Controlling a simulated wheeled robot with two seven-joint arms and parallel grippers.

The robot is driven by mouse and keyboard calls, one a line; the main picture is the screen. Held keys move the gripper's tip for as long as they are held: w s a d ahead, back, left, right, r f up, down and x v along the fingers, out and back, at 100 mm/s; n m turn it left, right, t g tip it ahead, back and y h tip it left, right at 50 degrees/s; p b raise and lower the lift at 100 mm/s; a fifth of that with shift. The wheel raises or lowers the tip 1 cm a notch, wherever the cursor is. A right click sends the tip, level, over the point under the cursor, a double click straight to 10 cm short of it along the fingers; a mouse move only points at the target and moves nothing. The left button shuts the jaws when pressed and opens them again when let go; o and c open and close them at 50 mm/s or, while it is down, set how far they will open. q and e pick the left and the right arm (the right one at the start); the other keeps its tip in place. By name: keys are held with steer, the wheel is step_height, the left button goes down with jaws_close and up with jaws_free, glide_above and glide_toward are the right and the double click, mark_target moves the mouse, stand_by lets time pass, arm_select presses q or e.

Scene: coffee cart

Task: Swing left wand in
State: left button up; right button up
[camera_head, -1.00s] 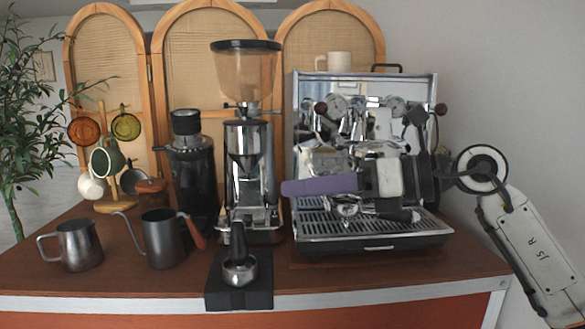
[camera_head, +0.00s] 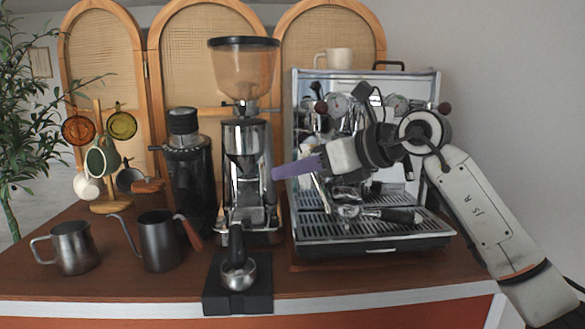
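The espresso machine (camera_head: 375,244) stands at the right of the counter. My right gripper (camera_head: 285,171) is in front of its left side, with purple fingers pointing left towards the grinder. The fingers overlap in this view, so I cannot tell whether they are open or shut. The left wand is not clearly visible; the gripper and fingers cover much of the machine's left front, and I cannot tell whether they touch the wand. A portafilter with a black handle (camera_head: 396,215) shows below my wrist, over the drip tray. My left gripper is not in view.
A grinder with a hopper (camera_head: 245,65) stands just left of the machine. A second portafilter (camera_head: 238,274) rests on a black stand (camera_head: 218,297) in front. A steel pitcher (camera_head: 75,248), kettle (camera_head: 158,243) and mug tree (camera_head: 98,110) are on the left. A cup (camera_head: 333,59) is on the machine.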

steer(key=shift+w+a+f, duration=0.1)
steer(key=shift+w+a, duration=0.05)
steer(key=shift+c, duration=0.2)
jaws_close()
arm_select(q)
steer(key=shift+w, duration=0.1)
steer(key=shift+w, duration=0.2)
arm_select(e)
steer(key=shift+f, duration=0.1)
